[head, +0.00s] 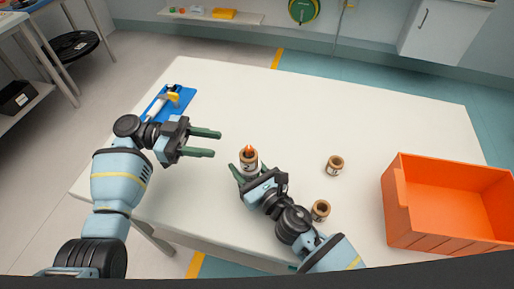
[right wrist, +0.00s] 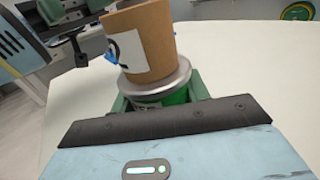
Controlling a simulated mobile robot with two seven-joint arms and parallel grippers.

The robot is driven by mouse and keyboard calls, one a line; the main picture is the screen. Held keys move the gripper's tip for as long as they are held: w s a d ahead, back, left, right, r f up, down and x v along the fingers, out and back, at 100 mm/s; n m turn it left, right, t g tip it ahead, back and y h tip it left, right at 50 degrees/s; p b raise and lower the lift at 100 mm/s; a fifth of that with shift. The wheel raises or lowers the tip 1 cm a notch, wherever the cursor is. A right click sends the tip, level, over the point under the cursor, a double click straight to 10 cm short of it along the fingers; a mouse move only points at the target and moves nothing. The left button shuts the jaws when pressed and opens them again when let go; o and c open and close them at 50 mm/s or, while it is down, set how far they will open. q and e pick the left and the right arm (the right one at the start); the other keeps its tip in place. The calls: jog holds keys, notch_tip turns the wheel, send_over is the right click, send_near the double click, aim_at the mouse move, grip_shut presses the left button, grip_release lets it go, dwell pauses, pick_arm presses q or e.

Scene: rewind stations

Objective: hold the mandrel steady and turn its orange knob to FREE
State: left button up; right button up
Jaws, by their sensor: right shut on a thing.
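The mandrel's orange knob (head: 249,149) points up out of a brown cardboard core (head: 249,161) near the table's middle. In the right wrist view the core (right wrist: 150,42) bears a white label and sits on the mandrel's grey flange (right wrist: 158,80). My right gripper (head: 251,171) is shut on the mandrel below that flange; its jaws partly hide the lower part. My left gripper (head: 217,143) is open and empty, a short way left of the mandrel, with its fingers pointing at it. The knob's setting is too small to read.
Two more cores, one at the right (head: 334,165) and one nearer (head: 320,210), stand on the white table (head: 310,110). An orange crate (head: 440,240) is at the right. A blue mat (head: 158,105) with a yellow-and-white tool lies at the left. The far table is clear.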

aim_at(249, 150)
pick_arm(q)
jog(key=x, duration=1.2)
jog(key=shift+f, duration=0.1)
jog(key=shift+w, duration=0.1)
grip_shut()
